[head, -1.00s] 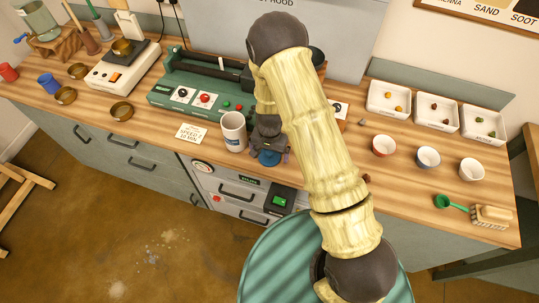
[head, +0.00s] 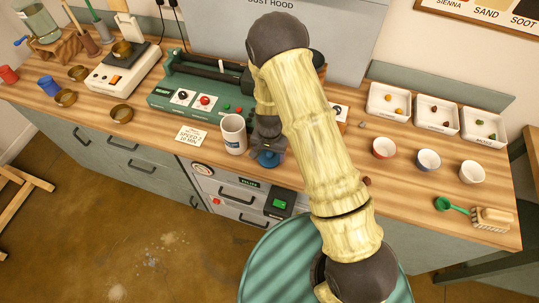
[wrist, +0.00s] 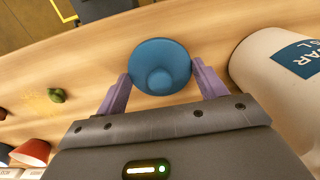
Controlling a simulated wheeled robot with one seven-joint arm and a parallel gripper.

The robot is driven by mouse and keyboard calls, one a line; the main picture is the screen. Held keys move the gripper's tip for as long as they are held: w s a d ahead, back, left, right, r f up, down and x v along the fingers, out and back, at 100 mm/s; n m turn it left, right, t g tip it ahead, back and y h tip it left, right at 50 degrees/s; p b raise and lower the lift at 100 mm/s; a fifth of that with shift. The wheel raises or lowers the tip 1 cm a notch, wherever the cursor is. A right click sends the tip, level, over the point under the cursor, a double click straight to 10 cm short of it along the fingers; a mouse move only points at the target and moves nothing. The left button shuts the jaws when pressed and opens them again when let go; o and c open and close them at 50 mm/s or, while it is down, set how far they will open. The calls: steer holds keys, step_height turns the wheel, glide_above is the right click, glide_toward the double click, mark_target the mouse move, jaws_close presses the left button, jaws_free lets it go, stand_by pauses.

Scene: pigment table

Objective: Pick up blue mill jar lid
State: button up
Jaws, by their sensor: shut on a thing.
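The blue mill jar lid (wrist: 160,62) is a round blue disc with a raised knob. In the wrist view it sits between the two purple fingers of my gripper (wrist: 160,80), which touch it on both sides. My gripper is shut on it. In the head view the lid (head: 267,160) shows just under my gripper (head: 268,152), by the front edge of the wooden worktop. Whether it still rests on the wood is hard to tell.
The green mill machine (head: 200,88) is behind.

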mark_target(270, 153)
step_height(270, 153, up, 9)
steer(key=shift+r+b, duration=0.15)
steer(key=shift+b, duration=0.9)
